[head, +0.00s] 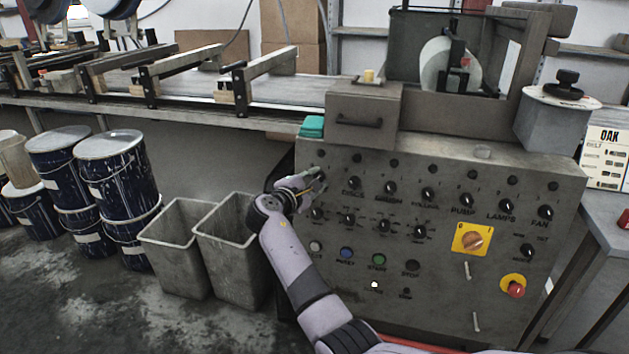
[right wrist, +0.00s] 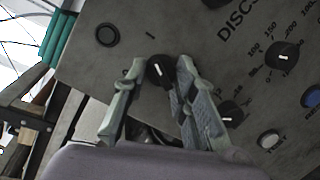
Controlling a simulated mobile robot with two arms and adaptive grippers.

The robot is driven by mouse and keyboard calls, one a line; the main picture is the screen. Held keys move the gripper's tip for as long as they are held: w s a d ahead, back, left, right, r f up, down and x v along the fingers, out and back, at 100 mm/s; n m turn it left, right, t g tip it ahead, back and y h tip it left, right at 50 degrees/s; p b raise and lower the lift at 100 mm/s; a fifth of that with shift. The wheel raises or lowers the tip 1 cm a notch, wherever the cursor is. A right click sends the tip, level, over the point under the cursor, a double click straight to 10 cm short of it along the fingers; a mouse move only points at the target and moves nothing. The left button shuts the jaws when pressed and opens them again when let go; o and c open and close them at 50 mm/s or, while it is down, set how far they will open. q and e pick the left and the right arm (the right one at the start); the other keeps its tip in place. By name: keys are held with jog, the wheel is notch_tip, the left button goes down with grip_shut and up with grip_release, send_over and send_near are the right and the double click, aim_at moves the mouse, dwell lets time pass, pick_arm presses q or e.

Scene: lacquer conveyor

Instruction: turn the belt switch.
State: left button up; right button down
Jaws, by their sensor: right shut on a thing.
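The control panel (head: 455,215) is a grey sloped face with rows of black knobs. My right gripper (head: 320,182) is at its upper left, at the knob left of the one marked DISCS. In the right wrist view the fingers (right wrist: 157,88) stand on both sides of a black knob (right wrist: 160,71) with a white pointer line, shut on it. An "I" mark shows on the panel beside the knob. The knob's own name label is hidden, so I cannot read it as the belt switch. In the head view the gripper covers this knob. My left gripper is not in view.
The DISCS knob (head: 354,182) is close to the right of the gripper. A yellow-plated switch (head: 472,240) and a red button (head: 515,289) are at the panel's right. Two grey bins (head: 180,246) stand left of my arm. A teal cloth (head: 312,126) lies on the panel's top edge.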

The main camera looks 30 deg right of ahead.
jog(key=shift+f, duration=0.1)
dwell(0.3)
jog(key=c, duration=1.3)
grip_release()
jog(key=v, duration=1.2)
